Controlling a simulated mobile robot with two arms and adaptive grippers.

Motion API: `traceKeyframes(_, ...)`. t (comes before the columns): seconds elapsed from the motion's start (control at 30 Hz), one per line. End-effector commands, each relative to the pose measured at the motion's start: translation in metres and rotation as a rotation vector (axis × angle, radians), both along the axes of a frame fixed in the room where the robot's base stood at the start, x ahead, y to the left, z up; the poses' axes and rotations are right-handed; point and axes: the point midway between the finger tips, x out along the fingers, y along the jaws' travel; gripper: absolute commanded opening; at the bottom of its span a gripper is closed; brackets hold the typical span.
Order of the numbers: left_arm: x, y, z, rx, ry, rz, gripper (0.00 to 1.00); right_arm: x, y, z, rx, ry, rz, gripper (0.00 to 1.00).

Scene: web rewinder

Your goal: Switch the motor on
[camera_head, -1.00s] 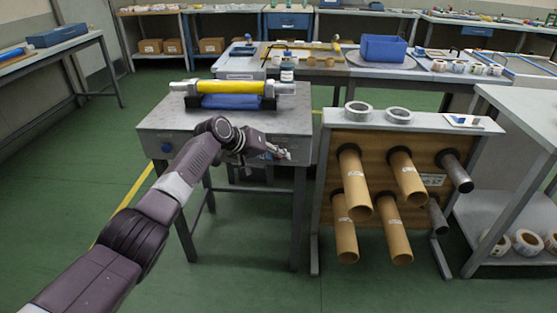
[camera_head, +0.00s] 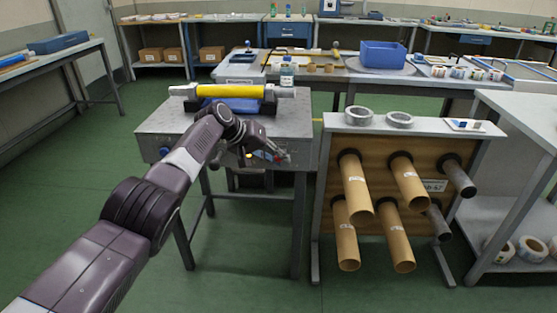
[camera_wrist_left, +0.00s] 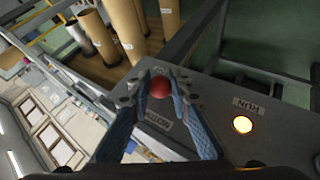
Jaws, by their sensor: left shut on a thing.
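The rewinder's grey bench (camera_head: 155,125) carries a yellow roll (camera_head: 230,91). In the left wrist view a round red knob (camera_wrist_left: 160,88) sits on its grey panel, beside a label reading MOTOR (camera_wrist_left: 158,121). My left gripper (camera_wrist_left: 160,80) is shut on this knob, with one finger on each side. The knob's lever is hidden. A round lamp (camera_wrist_left: 242,125) under a RUN label (camera_wrist_left: 250,106) glows yellow. In the head view my left gripper (camera_head: 278,155) is at the bench's front right. My right gripper is not in view.
A rack (camera_head: 330,205) with several cardboard tubes and tape rolls on top stands close to the right of the bench. A worktable with a blue bin (camera_head: 382,54) is behind. Green floor (camera_head: 100,160) is free to the left.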

Motion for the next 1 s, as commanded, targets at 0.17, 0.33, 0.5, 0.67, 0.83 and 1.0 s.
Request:
traceKeyframes(0.17, 0.003, 0.001, 0.005, -0.002, -0.011, 0.003, 0.0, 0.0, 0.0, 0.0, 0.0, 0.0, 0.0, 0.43)
traceKeyframes(0.33, 0.003, 0.001, 0.005, -0.002, -0.012, 0.004, 0.23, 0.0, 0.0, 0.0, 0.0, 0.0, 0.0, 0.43)
traceKeyframes(0.5, 0.002, 0.0, 0.004, -0.002, -0.008, 0.002, 0.26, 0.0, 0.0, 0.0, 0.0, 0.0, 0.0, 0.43)
traceKeyframes(0.67, 0.001, 0.0, 0.003, -0.001, -0.006, 0.002, 0.26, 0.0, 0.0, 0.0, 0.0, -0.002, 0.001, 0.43)
traceKeyframes(0.83, -0.001, 0.003, 0.006, -0.002, -0.005, 0.0, 0.26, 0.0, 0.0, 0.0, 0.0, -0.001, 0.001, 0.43)
traceKeyframes(1.0, -0.006, 0.01, 0.014, -0.002, -0.006, 0.0, 0.26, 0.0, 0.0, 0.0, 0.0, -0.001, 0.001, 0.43)
